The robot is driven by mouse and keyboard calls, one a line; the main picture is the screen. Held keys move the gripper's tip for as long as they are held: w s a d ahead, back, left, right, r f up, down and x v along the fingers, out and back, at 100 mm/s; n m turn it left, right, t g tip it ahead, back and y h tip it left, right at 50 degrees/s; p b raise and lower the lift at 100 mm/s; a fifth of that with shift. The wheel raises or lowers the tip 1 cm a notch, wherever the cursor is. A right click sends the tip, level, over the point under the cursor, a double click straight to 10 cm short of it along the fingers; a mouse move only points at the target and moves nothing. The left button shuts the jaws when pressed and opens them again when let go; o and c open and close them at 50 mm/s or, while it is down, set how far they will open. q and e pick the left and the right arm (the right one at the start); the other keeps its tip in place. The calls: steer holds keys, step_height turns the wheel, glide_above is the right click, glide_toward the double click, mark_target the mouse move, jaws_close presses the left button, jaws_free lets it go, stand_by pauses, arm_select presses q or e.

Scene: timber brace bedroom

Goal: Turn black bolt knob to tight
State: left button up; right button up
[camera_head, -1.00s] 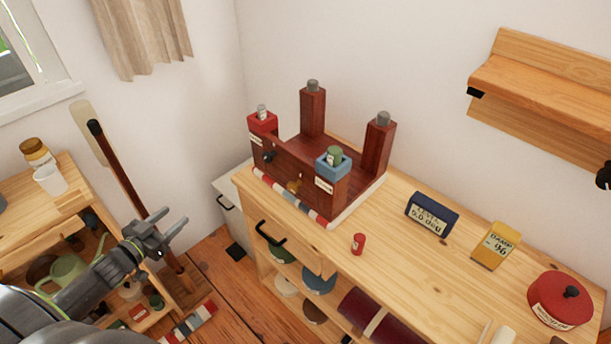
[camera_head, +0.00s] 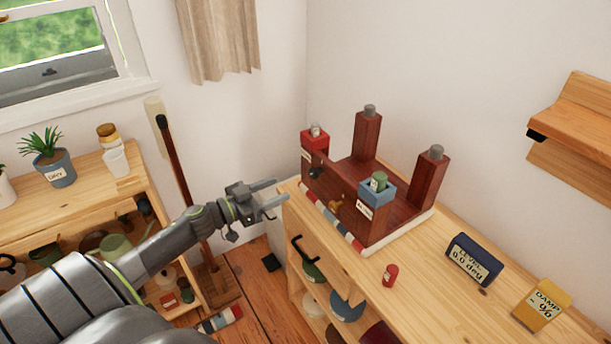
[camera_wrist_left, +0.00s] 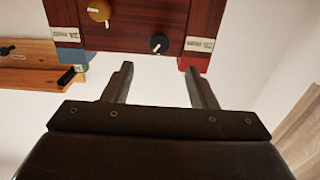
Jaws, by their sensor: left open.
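The black bolt knob (camera_head: 316,172) is on the front face of a dark red timber block (camera_head: 343,193) on the workbench. In the left wrist view the black knob (camera_wrist_left: 159,43) shows a white pointer mark, and a brass knob (camera_wrist_left: 99,10) is beside it; the brass knob also shows in the head view (camera_head: 336,206). My left gripper (camera_head: 279,194) is open and empty, in front of and apart from the block. In the left wrist view its two fingers (camera_wrist_left: 160,88) point towards the block, with the black knob beyond the gap. My right gripper is not in view.
A red holder (camera_head: 315,140) and a blue holder (camera_head: 377,190) sit at the block's ends. The workbench (camera_head: 420,285) carries a small red cylinder (camera_head: 390,275), a blue level display (camera_head: 474,259) and a yellow damp meter (camera_head: 541,305). A broom leans at the wall.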

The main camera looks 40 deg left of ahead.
mark_target(311, 175)
arm_select(q)
steer(key=p+x, duration=0.1)
steer(key=x, duration=0.9)
steer(key=shift+s+p, duration=0.1)
steer(key=shift+p, duration=0.25)
steer(key=shift+c, duration=0.2)
steer(key=c, duration=0.9)
